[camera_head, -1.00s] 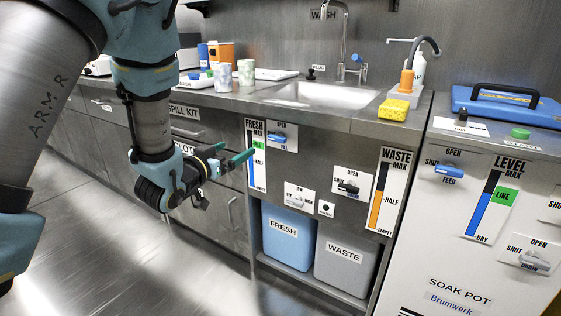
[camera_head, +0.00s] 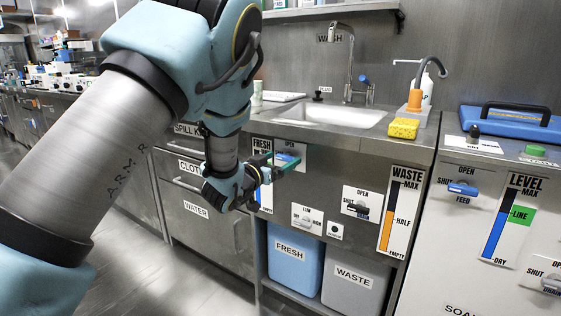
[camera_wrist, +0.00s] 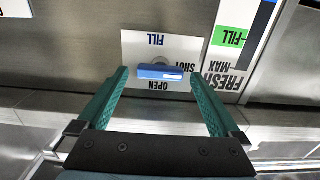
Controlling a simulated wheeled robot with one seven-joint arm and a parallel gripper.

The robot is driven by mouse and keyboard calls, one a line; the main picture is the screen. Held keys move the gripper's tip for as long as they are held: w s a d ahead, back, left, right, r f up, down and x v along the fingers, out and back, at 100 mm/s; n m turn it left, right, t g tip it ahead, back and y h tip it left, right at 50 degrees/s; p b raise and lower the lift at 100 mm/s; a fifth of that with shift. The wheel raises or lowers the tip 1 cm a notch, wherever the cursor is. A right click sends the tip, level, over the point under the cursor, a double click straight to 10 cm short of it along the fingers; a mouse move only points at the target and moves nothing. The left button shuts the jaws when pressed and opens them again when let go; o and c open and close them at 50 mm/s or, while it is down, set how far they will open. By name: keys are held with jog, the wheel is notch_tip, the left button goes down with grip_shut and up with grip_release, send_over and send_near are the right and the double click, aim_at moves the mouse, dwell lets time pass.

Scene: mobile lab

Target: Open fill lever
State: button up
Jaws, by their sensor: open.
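The fill lever (camera_wrist: 160,72) is a short blue handle on a white plate marked FILL, OPEN and SHUT. It lies level across the plate in the wrist view, where the lettering is upside down. My gripper (camera_wrist: 159,77) is open, with one teal finger on each side of the handle and visible gaps between. I cannot tell how far the fingertips are from the panel. In the head view my gripper (camera_head: 274,166) is in front of the fill plate, and the lever (camera_head: 288,160) is partly hidden by the fingers.
The FRESH gauge (camera_wrist: 235,45) is beside the fill plate. The counter edge and sink (camera_head: 335,114) are above. The blue FRESH bin (camera_head: 294,262) and grey WASTE bin (camera_head: 352,288) stand below.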

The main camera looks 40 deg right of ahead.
jog(key=shift+d, duration=0.1)
jog(key=c, duration=1.3)
jog(key=m+b, duration=0.1)
jog(key=m, duration=0.1)
jog(key=shift+m, duration=0.3)
jog(key=shift+m+b, duration=0.35)
jog(key=shift+m, duration=0.45)
jog(key=o, duration=1.3)
jog(key=v, duration=1.1)
jog(key=shift+p, duration=0.4)
